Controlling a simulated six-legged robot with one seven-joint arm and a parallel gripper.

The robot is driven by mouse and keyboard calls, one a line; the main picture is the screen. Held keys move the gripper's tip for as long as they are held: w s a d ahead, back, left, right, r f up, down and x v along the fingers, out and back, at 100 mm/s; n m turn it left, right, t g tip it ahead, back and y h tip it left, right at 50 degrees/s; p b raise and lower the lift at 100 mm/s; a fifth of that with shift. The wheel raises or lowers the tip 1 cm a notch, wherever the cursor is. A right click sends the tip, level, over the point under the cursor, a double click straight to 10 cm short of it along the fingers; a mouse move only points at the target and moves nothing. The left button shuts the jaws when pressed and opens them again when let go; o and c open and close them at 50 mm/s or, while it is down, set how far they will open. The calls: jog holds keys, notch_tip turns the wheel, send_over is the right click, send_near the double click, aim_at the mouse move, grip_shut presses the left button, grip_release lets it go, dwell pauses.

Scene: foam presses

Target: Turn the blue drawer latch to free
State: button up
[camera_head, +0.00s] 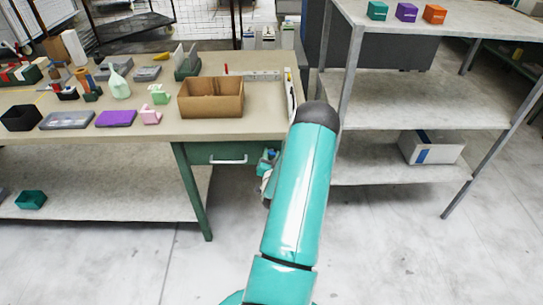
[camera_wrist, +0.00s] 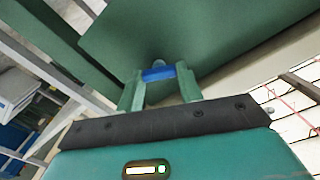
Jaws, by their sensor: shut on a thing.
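The blue drawer latch (camera_wrist: 158,74) shows in the wrist view as a short blue bar between my gripper's two green fingers. My gripper (camera_wrist: 160,85) is shut on it, in front of a dark green panel. In the head view, a small blue part (camera_head: 270,155) shows beside my arm, right of the green drawer (camera_head: 213,160) under the bench. My arm hides most of that spot in the head view. The drawer front has a pale handle (camera_head: 229,161) and looks closed. The latch's exact turn angle is hard to tell.
The workbench (camera_head: 262,122) above the drawer holds a cardboard box (camera_head: 210,98) and several small items. A grey shelf unit (camera_head: 425,98) stands close on the right of my arm. A green bench leg (camera_head: 193,190) stands left of the drawer. The floor in front is clear.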

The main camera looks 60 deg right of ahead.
jog(key=m, duration=0.6)
jog(key=shift+f, duration=0.1)
jog(key=m, duration=0.7)
jog(key=shift+f, duration=0.1)
dwell(0.3)
jog(key=o, duration=1)
jog(key=shift+s, duration=0.1)
jog(key=v, duration=1.3)
jog(key=shift+s+a, duration=0.15)
jog(key=shift+a, duration=0.2)
